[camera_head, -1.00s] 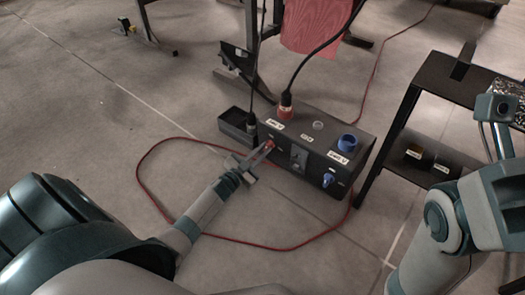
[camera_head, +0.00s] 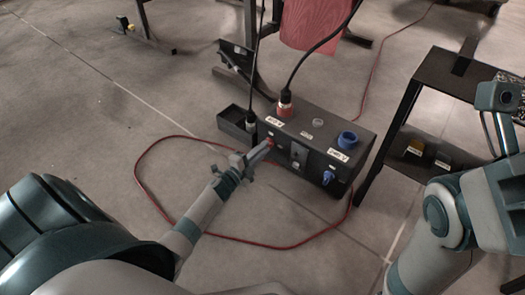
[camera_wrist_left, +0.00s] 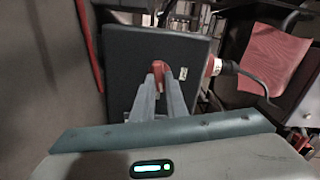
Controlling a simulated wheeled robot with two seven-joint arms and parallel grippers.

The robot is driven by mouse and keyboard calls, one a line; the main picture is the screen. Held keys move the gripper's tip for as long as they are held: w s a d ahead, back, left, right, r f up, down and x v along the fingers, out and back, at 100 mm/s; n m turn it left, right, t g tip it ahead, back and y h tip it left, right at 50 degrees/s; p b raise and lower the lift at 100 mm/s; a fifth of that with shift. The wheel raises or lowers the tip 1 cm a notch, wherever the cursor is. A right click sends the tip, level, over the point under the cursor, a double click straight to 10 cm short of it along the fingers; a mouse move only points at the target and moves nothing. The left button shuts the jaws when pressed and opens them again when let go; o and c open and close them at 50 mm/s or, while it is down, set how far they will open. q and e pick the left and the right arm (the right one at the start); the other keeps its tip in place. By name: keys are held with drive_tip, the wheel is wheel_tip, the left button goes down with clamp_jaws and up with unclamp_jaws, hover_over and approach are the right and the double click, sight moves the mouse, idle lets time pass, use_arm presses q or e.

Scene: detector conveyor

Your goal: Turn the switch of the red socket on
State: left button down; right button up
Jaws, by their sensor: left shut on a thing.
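The red socket (camera_head: 285,106) is on top of the dark socket box (camera_head: 313,124), with a black cable plugged in from above. Its red switch (camera_head: 269,141) is on the box's front face, below the socket, partly hidden by my fingers. My left gripper (camera_head: 264,147) is shut on this red switch. Which way the switch is turned I cannot tell. My right gripper is not in view; only the right arm shows.
A blue socket (camera_head: 348,139) and its blue switch (camera_head: 328,177) are at the box's right end. A red cable (camera_head: 140,170) loops on the floor around the box. A dark shelf (camera_head: 405,135) stands close on the right.

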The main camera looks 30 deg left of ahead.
use_arm(q)
drive_tip(key=shift+f+m+b, duration=0.1)
drive_tip(key=shift+m+b, duration=0.25)
drive_tip(key=shift+m, duration=1.05)
drive_tip(key=c, duration=1.8)
unclamp_jaws()
drive_tip(key=shift+o, duration=0.2)
